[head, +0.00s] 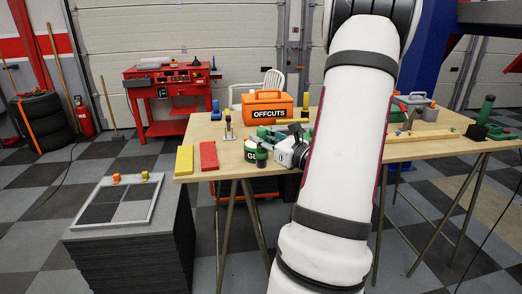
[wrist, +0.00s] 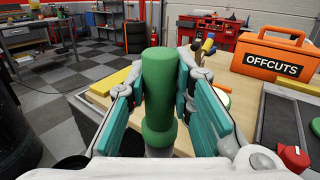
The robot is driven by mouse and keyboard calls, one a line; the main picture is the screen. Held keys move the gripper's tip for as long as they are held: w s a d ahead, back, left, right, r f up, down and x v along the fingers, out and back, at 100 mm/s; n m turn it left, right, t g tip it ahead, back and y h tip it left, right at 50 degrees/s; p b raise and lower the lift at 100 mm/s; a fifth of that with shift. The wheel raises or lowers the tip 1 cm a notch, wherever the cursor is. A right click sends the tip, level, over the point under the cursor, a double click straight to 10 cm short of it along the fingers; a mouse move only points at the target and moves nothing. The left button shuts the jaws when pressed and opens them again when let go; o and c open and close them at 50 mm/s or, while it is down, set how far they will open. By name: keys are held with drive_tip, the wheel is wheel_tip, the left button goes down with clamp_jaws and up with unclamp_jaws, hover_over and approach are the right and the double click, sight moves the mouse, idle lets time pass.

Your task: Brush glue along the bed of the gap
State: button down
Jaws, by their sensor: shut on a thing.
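My gripper (wrist: 158,112) is shut on an upright green handle (wrist: 159,85), its teal pads on either side; this is probably the glue brush. The handle's lower end is hidden, so I cannot see bristles. In the head view the green handle (head: 261,156) shows left of my wrist. It overlaps a green pot with a white label reading "GL" (head: 250,152), near the table's front edge. I cannot tell whether the brush is in the pot or in front of it. A grey-framed panel of dark squares (head: 97,213) lies on a stack at left; I cannot clearly identify the gap.
The wooden table (head: 226,172) holds a yellow block (head: 184,160), a red block (head: 208,156) and an orange OFFCUTS box (head: 267,107). Small orange (head: 116,178) and yellow (head: 145,175) pieces sit on the panel's far edge.

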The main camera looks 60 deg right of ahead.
drive_tip(key=w+d+r+n+t+b, duration=0.1)
drive_tip(key=w+d+r+n+t, duration=0.15)
drive_tip(key=w+d+r, duration=0.65)
wheel_tip(320, 180, down, 8)
drive_tip(key=s+b, duration=0.1)
drive_tip(key=b, duration=0.3)
drive_tip(key=shift+s+d+r, duration=0.15)
drive_tip(key=shift+s+d, duration=0.1)
drive_tip(key=shift+d, duration=0.15)
drive_tip(key=shift+f+t+b, duration=0.25)
drive_tip(key=shift+f+b, duration=0.1)
drive_tip(key=shift+f, duration=0.2)
idle(0.9)
drive_tip(key=shift+r, duration=0.1)
wheel_tip(320, 180, up, 7)
drive_tip(key=p, duration=0.4)
idle(0.5)
idle(0.6)
